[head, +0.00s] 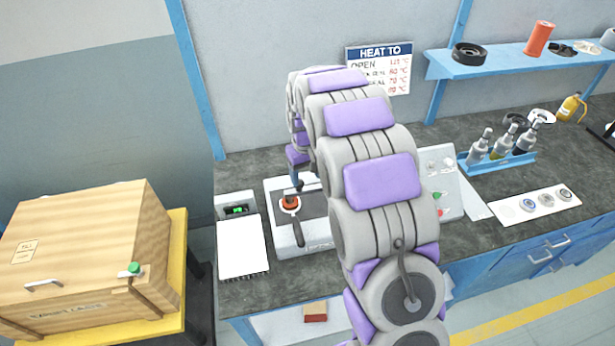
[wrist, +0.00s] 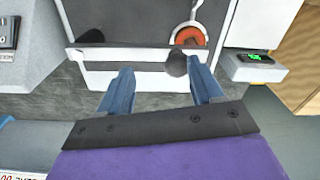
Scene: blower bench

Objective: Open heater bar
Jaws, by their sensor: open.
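The heater (head: 285,236) is a white bench unit with a dark plate, partly hidden by my arm in the head view. In the wrist view a thin pale bar (wrist: 130,54) runs across the heater (wrist: 130,82), with a dark round knob near each end. My gripper (wrist: 160,66) is open and empty. Its two blue fingers are spread apart, with the tips close to the bar; whether they touch it I cannot tell. In the head view my gripper (head: 295,188) is over the heater, beside a round orange part (head: 290,203).
A small box with a green display (head: 237,210) and a white notepad (head: 242,246) lie left of the heater. A control panel (head: 440,185), a bottle rack (head: 500,162) and a white strip with round parts (head: 536,205) stand right. A wooden crate (head: 90,250) is at left.

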